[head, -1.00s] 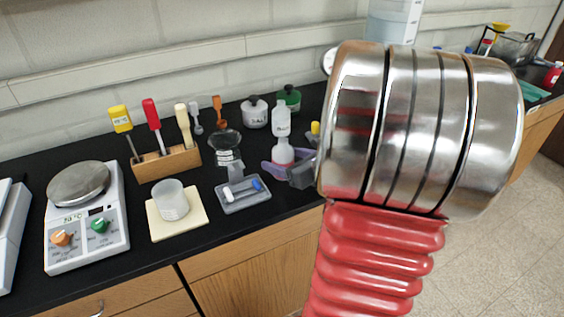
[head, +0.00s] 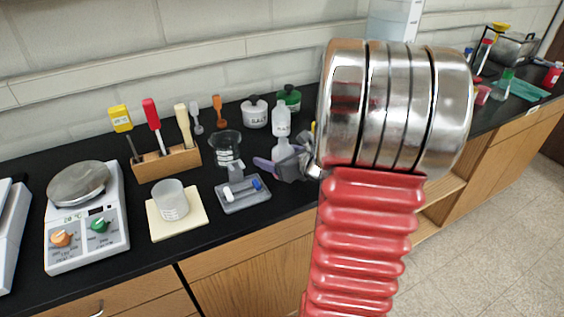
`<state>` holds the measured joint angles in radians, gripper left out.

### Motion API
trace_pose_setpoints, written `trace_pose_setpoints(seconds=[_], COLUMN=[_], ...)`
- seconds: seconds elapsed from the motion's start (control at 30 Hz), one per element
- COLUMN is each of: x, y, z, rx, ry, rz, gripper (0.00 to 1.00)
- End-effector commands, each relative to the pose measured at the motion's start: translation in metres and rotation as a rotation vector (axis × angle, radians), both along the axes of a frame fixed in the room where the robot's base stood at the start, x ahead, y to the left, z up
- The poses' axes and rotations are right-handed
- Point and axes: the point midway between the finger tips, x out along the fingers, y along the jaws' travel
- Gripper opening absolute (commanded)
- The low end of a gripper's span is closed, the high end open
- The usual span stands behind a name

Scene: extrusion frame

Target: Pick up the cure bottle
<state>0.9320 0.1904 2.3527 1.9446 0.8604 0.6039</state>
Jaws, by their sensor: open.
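A pale bottle (head: 282,148) stands low behind my gripper (head: 278,158), its lower part hidden by the fingers. A second whitish bottle (head: 281,119) with small dark lettering shows directly behind it. I cannot read either label well enough to tell which is the cure bottle. My gripper is open, with its purple and grey fingers low over the bench at the front bottle. I cannot tell whether the fingers touch the bottle or reach around it.
A grey tray (head: 232,205) with small items lies just left of my gripper. A glass beaker (head: 226,146), a white jar (head: 254,113) and a green-lidded jar (head: 289,98) stand close by. A wooden tool rack (head: 166,163) and a scale (head: 85,225) are further left.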

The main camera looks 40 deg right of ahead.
Motion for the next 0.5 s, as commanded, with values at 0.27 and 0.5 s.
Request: trace_pose_setpoints(seconds=[0.27,0.5], x=[-0.0002,-0.0001], y=[0.0,0.0001], z=[0.0001,0.0002], rx=[0.0,0.0], ry=[0.0,0.0], rz=[0.0,0.0], gripper=[0.63,0.47])
